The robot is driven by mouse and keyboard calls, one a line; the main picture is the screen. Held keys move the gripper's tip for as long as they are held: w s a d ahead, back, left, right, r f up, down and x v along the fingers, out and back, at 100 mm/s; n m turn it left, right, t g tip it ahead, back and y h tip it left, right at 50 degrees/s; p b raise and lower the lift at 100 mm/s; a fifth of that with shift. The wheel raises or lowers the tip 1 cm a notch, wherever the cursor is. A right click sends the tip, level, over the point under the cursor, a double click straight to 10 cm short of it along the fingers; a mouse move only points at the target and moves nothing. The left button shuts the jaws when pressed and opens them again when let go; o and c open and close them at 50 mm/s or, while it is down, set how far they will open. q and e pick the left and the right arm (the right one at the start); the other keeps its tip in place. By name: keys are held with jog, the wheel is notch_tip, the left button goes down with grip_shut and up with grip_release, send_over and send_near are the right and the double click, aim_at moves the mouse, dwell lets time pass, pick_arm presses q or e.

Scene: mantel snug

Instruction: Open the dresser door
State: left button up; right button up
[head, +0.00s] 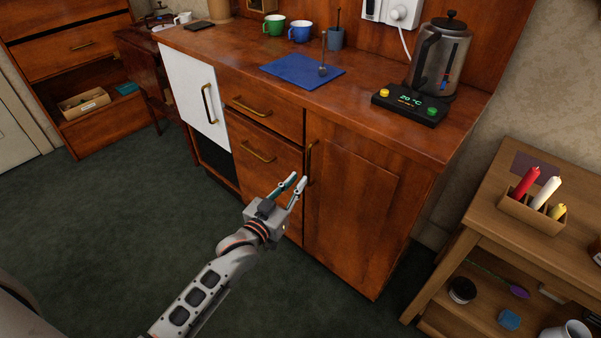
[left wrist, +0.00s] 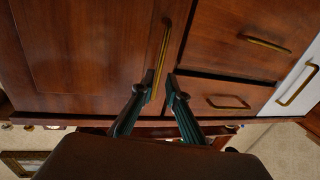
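The dresser (head: 350,105) is a reddish-brown wooden unit. Its right-hand door (head: 350,205) is a tall panel that looks closed and flush. The door's upright brass handle (head: 310,162) is near its left edge, and the handle also shows in the left wrist view (left wrist: 164,48). My left gripper (head: 296,180) is open in front of the handle. In the left wrist view the handle appears in the gap between the two fingertips (left wrist: 160,78). I cannot tell whether either finger touches it. My right gripper is not in view.
Drawers (head: 265,150) with brass handles and a white door (head: 190,90) are left of the wooden door. The top holds a kettle (head: 440,60), mugs (head: 275,25) and a blue mat (head: 290,72). A low wooden shelf (head: 490,215) stands at right. Green carpet (head: 300,310) is clear in front.

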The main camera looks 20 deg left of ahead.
aim_at(308, 168)
pick_arm(q)
jog(key=w, duration=0.2)
jog(key=w+b, duration=0.1)
jog(key=w, duration=0.1)
jog(key=w+d, duration=0.1)
jog(key=shift+w+f, duration=0.15)
jog(key=shift+w, duration=0.25)
jog(key=shift+w+d+b, duration=0.15)
jog(key=shift+w+b, duration=0.15)
jog(key=shift+w, duration=0.5)
jog(key=shift+r, duration=0.2)
grip_shut()
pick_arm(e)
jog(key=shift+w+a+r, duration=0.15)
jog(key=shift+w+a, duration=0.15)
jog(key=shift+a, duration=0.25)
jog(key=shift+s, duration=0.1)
pick_arm(q)
jog(key=shift+s, duration=0.2)
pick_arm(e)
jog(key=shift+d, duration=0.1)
